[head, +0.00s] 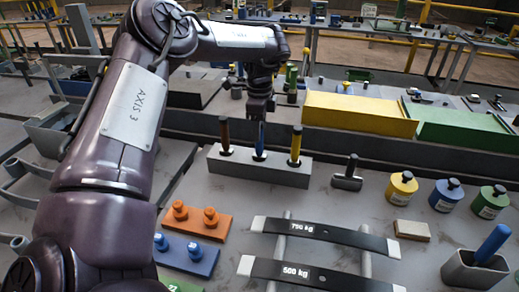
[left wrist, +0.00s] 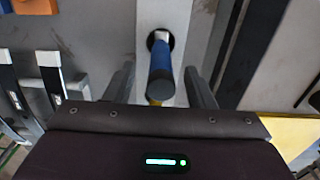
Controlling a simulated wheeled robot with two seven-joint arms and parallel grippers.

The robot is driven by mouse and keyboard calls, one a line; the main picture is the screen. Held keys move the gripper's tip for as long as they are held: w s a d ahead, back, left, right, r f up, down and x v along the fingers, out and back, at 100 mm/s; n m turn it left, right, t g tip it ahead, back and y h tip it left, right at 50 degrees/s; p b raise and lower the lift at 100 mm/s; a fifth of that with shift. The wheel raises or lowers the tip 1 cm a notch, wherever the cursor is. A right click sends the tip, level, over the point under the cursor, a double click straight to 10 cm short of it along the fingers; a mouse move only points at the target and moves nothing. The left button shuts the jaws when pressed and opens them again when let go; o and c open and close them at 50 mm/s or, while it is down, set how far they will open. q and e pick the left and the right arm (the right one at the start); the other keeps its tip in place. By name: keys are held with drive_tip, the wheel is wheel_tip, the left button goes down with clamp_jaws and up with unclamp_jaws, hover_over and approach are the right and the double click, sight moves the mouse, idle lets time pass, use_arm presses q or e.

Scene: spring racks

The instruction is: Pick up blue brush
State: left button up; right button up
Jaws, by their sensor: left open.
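The blue brush (head: 261,138) stands upright in the middle hole of a grey block holder (head: 285,176), between a brown one (head: 225,134) and a yellow one (head: 296,143). My left gripper (head: 261,112) is directly above the blue brush, pointing down, near the top of its handle. In the left wrist view the blue handle (left wrist: 161,84) lies between the two spread fingers, with gaps on both sides. The gripper is open and holds nothing. The brush's lower end is hidden in the hole. My right gripper is not in view.
A yellow bin (head: 358,117) and a green bin (head: 460,130) stand behind. A black-handled tool (head: 348,174) and several lidded jars (head: 402,187) are to the right. Dark weighted bars (head: 325,233) and orange (head: 195,222) and blue plates lie in front. A grey cup (head: 472,272) holds a blue cylinder.

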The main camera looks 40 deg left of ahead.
use_arm(q)
drive_tip(key=shift+a+f, duration=0.1)
drive_tip(key=shift+f, duration=0.85)
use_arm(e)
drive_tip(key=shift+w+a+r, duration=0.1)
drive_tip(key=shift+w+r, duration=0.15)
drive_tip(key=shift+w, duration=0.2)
use_arm(q)
drive_tip(key=shift+r, duration=0.1)
drive_tip(key=shift+c, duration=0.3)
drive_tip(key=c, duration=1)
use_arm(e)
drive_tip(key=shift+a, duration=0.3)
